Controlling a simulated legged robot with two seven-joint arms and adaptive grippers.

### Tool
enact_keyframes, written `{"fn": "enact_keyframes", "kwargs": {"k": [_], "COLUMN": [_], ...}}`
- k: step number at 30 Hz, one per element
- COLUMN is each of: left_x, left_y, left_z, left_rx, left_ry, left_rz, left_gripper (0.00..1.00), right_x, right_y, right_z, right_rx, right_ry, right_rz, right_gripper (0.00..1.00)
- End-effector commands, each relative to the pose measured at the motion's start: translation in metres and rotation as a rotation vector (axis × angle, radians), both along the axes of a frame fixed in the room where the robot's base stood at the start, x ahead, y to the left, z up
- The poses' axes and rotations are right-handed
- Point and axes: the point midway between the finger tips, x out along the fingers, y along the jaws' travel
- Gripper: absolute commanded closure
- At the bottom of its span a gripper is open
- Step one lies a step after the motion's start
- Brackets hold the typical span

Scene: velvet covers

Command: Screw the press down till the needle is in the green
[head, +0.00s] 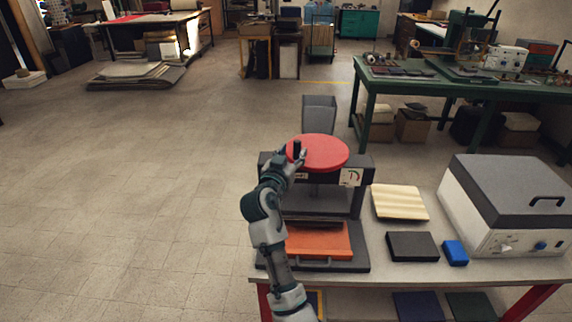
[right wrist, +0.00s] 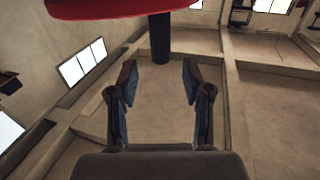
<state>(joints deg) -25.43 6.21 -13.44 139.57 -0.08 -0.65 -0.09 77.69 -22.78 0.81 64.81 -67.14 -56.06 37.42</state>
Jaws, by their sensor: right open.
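The press (head: 365,200) stands on the bench with a red round handwheel (head: 325,152) on top. A dark upright knob (head: 297,148) rises near the wheel's left edge. My right gripper (head: 297,160) is at that left edge, close to the knob. In the right wrist view my right gripper (right wrist: 159,78) is open, its fingers apart. The dark knob (right wrist: 159,40) lies just ahead, lined up with the gap, under the red wheel (right wrist: 120,8). The gauge (head: 351,177) is on the press's front right; its needle is too small to read. An orange pad (head: 320,240) lies in the press. My left gripper is not in view.
Right of the press lie a cream ribbed block (head: 399,203), a black block (head: 412,246) and a small blue block (head: 455,252). A grey-lidded machine (head: 508,205) stands at the far right. A green table (head: 440,85) is behind. The floor left is clear.

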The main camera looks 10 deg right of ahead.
Motion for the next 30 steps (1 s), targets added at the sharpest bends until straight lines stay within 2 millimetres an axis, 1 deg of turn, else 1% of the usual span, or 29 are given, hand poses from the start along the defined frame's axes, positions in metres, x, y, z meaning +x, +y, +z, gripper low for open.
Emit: {"fn": "enact_keyframes", "kwargs": {"k": [1, 4, 7, 10, 15, 30], "left_x": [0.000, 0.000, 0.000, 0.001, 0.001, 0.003], "left_y": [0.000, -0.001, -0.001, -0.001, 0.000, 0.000], "left_z": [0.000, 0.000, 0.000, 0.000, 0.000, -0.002], "left_rx": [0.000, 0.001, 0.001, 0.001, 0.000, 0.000], "left_ry": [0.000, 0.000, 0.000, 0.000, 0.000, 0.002], "left_rz": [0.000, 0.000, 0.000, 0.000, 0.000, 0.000], "left_gripper": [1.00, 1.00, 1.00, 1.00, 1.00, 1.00], "right_x": [-0.010, -0.029, -0.043, -0.052, -0.057, -0.057], "right_y": [0.005, 0.013, 0.020, 0.025, 0.029, 0.029], "right_z": [-0.001, -0.001, -0.001, -0.001, -0.001, -0.001], "right_rx": [0.004, 0.001, 0.001, 0.001, 0.001, 0.001], "right_ry": [-0.001, -0.002, -0.002, 0.000, 0.000, 0.000], "right_rz": [0.001, -0.002, -0.003, -0.003, -0.003, -0.003], "right_gripper": [0.51, 0.51, 0.51, 0.51, 0.51, 0.51]}}
